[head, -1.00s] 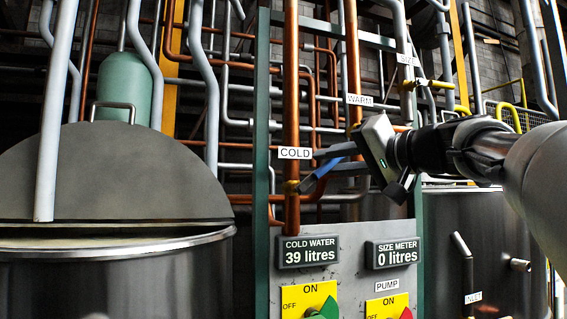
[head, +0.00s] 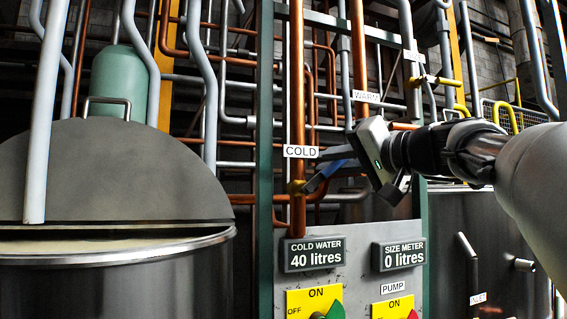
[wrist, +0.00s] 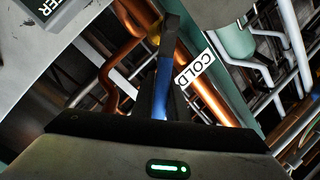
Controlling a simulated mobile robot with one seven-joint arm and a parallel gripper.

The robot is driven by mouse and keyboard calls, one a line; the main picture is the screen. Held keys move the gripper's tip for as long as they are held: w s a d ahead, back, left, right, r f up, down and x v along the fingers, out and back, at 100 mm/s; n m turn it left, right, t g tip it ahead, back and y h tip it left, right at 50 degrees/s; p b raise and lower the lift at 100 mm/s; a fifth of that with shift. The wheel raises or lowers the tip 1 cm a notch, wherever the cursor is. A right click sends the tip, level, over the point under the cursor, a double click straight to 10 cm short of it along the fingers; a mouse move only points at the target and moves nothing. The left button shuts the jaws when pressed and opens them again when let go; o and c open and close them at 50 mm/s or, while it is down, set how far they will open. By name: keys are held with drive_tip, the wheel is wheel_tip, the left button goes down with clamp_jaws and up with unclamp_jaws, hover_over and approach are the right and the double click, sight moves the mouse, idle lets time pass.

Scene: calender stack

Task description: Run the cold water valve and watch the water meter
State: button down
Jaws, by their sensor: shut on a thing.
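My gripper (head: 322,170) is at the cold water valve, beside the copper pipe (head: 298,90) tagged COLD (head: 300,152). Its fingers are shut on the blue valve handle (head: 324,176), which slants up and right from the brass valve body (head: 295,188). In the wrist view the blue handle (wrist: 162,88) lies between the dark fingers. The cold water meter (head: 314,255) on the grey panel below reads 40 litres. The size meter (head: 399,255) beside it reads 0 litres.
A steel tank (head: 110,285) with a half-open lid stands at left. Yellow switch plates (head: 300,300) sit below the meters. WARM (head: 367,97) and SIZE pipes rise to the right of the cold pipe. Another steel tank (head: 510,265) stands at right.

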drive_tip(key=shift+f, duration=0.1)
drive_tip(key=f+m+b, duration=0.1)
drive_tip(key=b, duration=0.1)
drive_tip(key=d+f+m+b, duration=0.1)
drive_tip(key=shift+w+m+t+b, duration=0.2)
drive_tip(key=shift+m+t+b, duration=0.1)
drive_tip(key=shift+m+b, duration=0.1)
drive_tip(key=m+b, duration=0.1)
drive_tip(key=f+m+t+b, duration=0.1)
drive_tip(key=m+b, duration=0.1)
drive_tip(key=d+f+m+b, duration=0.1)
drive_tip(key=m, duration=0.1)
drive_tip(key=shift+w+f+t, duration=0.1)
drive_tip(key=shift+f+t, duration=0.1)
drive_tip(key=shift+t, duration=0.2)
drive_tip(key=shift+m, duration=0.3)
drive_tip(key=c, duration=2)
unclamp_jaws()
drive_tip(key=shift+b, duration=0.3)
